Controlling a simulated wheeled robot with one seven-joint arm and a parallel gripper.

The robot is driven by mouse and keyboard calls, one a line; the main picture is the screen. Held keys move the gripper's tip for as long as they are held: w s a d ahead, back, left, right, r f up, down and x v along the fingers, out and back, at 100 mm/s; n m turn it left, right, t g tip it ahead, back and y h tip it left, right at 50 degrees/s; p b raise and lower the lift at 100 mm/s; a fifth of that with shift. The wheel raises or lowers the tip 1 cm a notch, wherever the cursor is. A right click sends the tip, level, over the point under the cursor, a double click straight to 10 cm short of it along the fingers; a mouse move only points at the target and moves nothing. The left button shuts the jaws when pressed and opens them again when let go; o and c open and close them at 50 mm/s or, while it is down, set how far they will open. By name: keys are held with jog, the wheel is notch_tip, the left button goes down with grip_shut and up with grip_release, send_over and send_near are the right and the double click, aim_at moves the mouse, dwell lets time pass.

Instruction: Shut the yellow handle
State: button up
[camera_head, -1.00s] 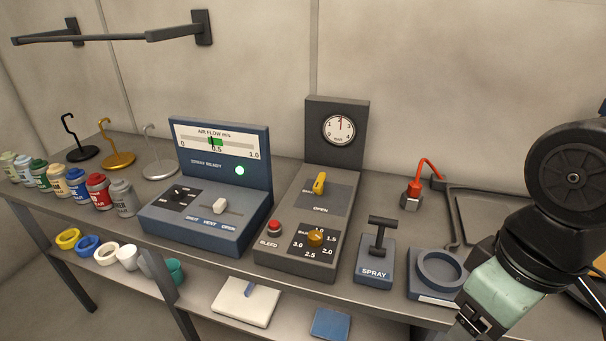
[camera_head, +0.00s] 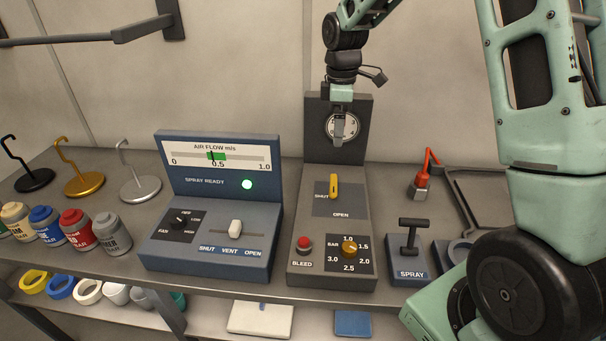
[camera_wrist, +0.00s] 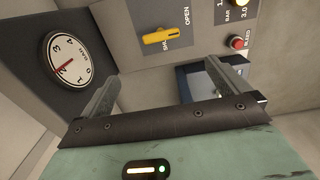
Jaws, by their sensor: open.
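The yellow handle (camera_head: 334,186) is on the sloped face of the dark grey control box (camera_head: 306,222). It stands roughly upright in the head view, between the word SHUT at its left and OPEN below. In the wrist view the yellow handle (camera_wrist: 161,36) lies beyond the fingers, near the top, with OPEN and part of SHUT legible. My gripper (camera_head: 339,141) hangs above the handle, in front of the gauge on the box's upright back. In the wrist view my gripper (camera_wrist: 165,88) has its two fingers wide apart with nothing between them. It is not touching the handle.
The red bleed button (camera_head: 304,243) and brass pressure knob (camera_head: 349,248) sit below the handle. The blue air-flow box (camera_head: 210,255) stands close at the left, the spray lever (camera_head: 413,230) at the right. A round gauge (camera_wrist: 66,59) faces the gripper.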

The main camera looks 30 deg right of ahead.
aim_at(334, 182)
notch_tip(334, 182, down, 17)
jog(key=p, duration=0.4)
jog(key=shift+s+p, duration=0.1)
jog(key=shift+p, duration=0.2)
jog(key=c, duration=0.9)
